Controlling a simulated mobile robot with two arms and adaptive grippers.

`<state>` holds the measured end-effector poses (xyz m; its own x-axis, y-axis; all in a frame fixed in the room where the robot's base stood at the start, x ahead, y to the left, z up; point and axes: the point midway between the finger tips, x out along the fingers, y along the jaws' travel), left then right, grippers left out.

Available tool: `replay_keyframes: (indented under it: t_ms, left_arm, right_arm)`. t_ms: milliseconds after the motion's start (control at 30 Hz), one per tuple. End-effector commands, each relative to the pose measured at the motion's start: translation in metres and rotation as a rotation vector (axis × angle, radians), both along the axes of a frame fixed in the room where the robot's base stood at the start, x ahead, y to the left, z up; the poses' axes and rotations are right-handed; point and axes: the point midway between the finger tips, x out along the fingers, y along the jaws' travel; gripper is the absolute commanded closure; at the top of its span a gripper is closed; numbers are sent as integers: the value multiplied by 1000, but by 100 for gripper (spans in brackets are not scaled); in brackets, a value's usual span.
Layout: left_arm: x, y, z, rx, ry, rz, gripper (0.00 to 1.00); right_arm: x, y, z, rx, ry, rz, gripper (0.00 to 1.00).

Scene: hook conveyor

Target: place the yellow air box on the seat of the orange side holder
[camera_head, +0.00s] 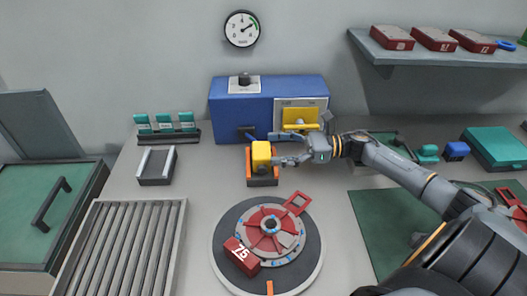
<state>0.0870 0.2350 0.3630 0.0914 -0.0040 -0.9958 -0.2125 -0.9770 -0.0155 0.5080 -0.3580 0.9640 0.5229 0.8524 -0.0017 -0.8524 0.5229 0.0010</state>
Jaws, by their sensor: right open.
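The yellow air box (261,155) is upright at the orange side holder (262,182), between its orange side plates. It appears to rest on the holder's dark seat, though its underside is hidden. My right gripper (268,147) reaches in from the right, with its open fingers beside the box. The fingers are small here, and I cannot tell whether they touch the box. My left gripper is out of view.
A blue machine (235,100) with a yellow-handled panel stands just behind. A round turntable (225,262) carrying a red block marked 75 (240,256) lies in front. A roller conveyor (120,250) and a small grey holder (156,180) are to the left.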

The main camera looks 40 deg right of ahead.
Motion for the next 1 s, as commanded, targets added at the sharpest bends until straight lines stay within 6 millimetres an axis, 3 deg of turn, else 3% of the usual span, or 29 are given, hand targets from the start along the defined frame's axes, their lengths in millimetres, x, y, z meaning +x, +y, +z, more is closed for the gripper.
replay_keyframes:
  t_ms: [200, 400, 1000]
  left_arm:
    - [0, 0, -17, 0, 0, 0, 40]
    - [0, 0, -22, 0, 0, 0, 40]
    - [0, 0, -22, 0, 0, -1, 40]
  right_arm:
    - [-25, -41, -4, -3, 3, -2, 23]
    - [-38, -63, -1, 0, 1, -1, 23]
    - [-42, -68, 0, 0, 0, 0, 23]
